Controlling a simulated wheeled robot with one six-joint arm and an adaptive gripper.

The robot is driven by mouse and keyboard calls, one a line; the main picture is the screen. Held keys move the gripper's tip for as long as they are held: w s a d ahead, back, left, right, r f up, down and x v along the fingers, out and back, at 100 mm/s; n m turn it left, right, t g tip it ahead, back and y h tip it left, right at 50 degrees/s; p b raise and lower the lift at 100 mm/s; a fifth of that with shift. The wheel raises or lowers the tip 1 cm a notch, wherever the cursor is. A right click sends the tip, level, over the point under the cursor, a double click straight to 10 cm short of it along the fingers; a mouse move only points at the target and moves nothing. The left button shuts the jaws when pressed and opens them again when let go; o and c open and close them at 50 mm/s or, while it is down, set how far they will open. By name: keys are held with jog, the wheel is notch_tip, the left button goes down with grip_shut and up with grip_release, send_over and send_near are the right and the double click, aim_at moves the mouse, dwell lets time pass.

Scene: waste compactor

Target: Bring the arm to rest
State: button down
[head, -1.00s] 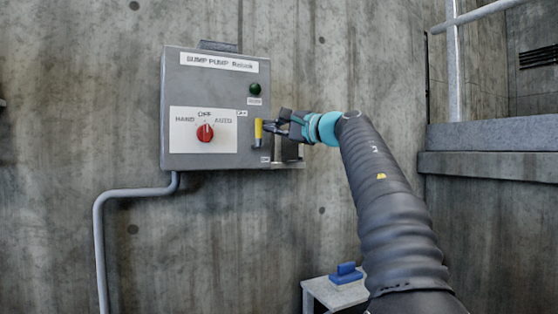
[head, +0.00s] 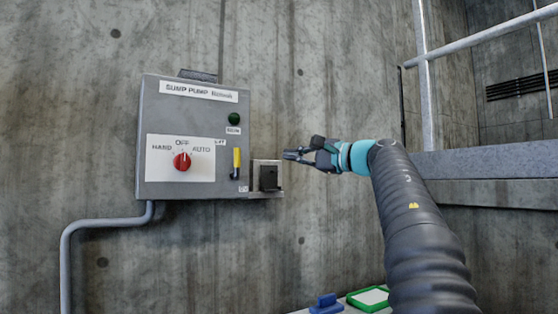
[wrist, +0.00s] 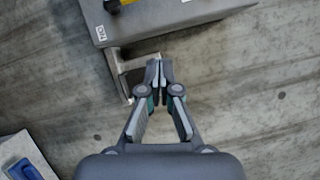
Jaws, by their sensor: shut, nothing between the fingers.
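My gripper (head: 288,155) is shut and empty, held in the air to the right of the sump pump panel in the head view. In the wrist view my gripper (wrist: 159,68) has its fingertips together, in front of a metal bracket beside the panel. The grey sump pump panel (head: 190,110) is on the concrete wall. It has a red selector knob (head: 182,161) under the OFF mark, a green lamp (head: 234,119) and a yellow-handled lever (head: 237,160). My arm reaches up from the lower right, clear of the panel.
A bracket with a dark block (head: 267,177) juts from the panel's lower right. A grey conduit (head: 75,232) runs down at left. A blue object (head: 326,303) and a green-framed item (head: 369,298) sit on a low surface. Rails and a ledge (head: 490,164) stand at right.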

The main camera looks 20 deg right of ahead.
jog(key=shift+s+d, duration=0.2)
jog(key=shift+s, duration=0.1)
dwell(0.4)
